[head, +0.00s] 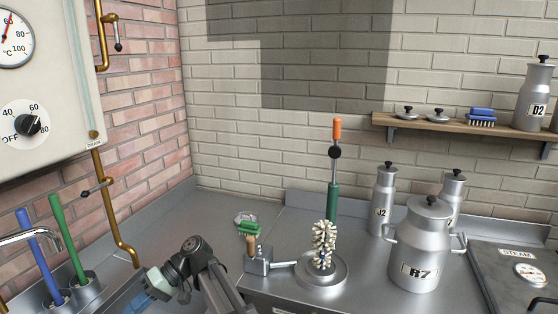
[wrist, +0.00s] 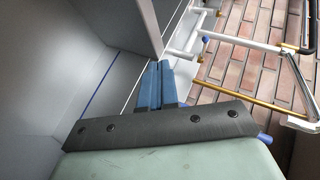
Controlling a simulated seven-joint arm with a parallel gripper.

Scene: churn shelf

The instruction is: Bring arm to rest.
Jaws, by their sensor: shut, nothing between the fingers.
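My arm (head: 205,270) is folded low at the bottom of the head view, in front of the counter. Its end is at the lower left there, and the fingertips cannot be made out in that view. In the wrist view my gripper (wrist: 160,66) shows as two blue fingers lying side by side. They are shut with nothing between them. They appear clear of any object.
A brush stand (head: 320,275), the churn R7 (head: 415,250) and the can J2 (head: 382,205) stand on the counter (head: 215,215). Blue (head: 38,245) and green (head: 68,240) handles stand at left. A shelf (head: 440,127) hangs at right.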

